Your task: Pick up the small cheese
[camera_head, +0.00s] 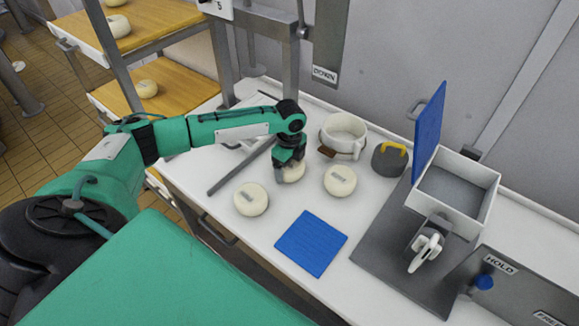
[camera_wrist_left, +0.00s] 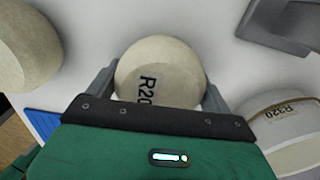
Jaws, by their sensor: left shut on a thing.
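The small cheese (camera_head: 293,172) is a pale round wheel, partly hidden under my left gripper (camera_head: 289,168) in the head view. In the left wrist view the cheese (camera_wrist_left: 159,72) sits between the two grey fingers, with a dark label reading "R20", its edge cut off. My left gripper is shut on it, at or just above the white table; I cannot tell which. Two other pale cheeses, one at the left (camera_head: 251,199) and one at the right (camera_head: 340,180), stand beside it. My right gripper is not in view.
A blue mat (camera_head: 311,243) lies in front. A press with a white box (camera_head: 458,193) is at the right. A dark bar (camera_head: 240,167) lies at the left.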

